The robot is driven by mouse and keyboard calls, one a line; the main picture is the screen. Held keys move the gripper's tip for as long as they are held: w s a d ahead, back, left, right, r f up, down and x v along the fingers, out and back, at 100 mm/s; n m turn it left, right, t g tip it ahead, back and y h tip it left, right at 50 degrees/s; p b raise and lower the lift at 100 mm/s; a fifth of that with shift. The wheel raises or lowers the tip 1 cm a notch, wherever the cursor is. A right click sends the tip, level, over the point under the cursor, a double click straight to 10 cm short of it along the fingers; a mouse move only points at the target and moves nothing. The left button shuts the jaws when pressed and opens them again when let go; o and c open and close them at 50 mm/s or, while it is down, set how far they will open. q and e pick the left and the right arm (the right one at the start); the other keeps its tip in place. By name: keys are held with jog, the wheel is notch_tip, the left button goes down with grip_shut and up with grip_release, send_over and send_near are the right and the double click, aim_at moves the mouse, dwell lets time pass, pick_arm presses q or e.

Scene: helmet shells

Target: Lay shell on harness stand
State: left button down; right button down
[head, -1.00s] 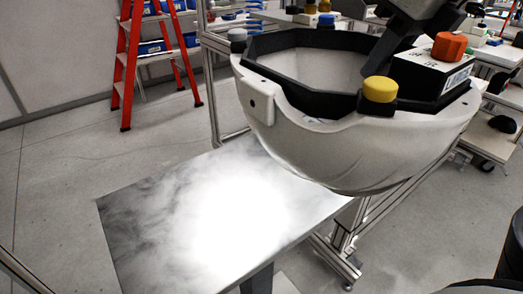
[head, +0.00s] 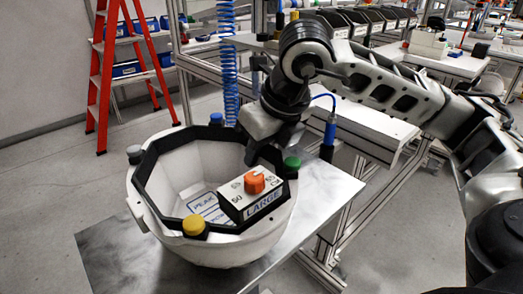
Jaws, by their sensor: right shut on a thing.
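The white shell (head: 160,225) is a bowl, open side up, over the grey metal table at centre left of the head view. A black octagonal frame (head: 152,172) lines its rim, with grey, blue, green and yellow knobs. Inside, a box marked LARGE (head: 262,205) carries an orange knob, with a PEAK label behind it. My right gripper (head: 264,150) comes in from the back right and is shut at the rim between the blue and green knobs; its fingertips are partly hidden. I cannot tell whether the shell's underside touches the table. No separate harness stand is distinguishable. My left gripper is not in view.
The metal table top (head: 318,195) is bare to the right of the shell. An aluminium frame bench (head: 370,130) stands behind it. A blue coiled hose (head: 228,50) hangs behind the shell. A red ladder (head: 103,80) stands at the back left.

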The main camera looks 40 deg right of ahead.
jog(key=shift+f, duration=0.4)
jog(key=c, duration=1.1)
grip_release()
jog(key=v, duration=1.2)
jog(key=shift+s, duration=0.1)
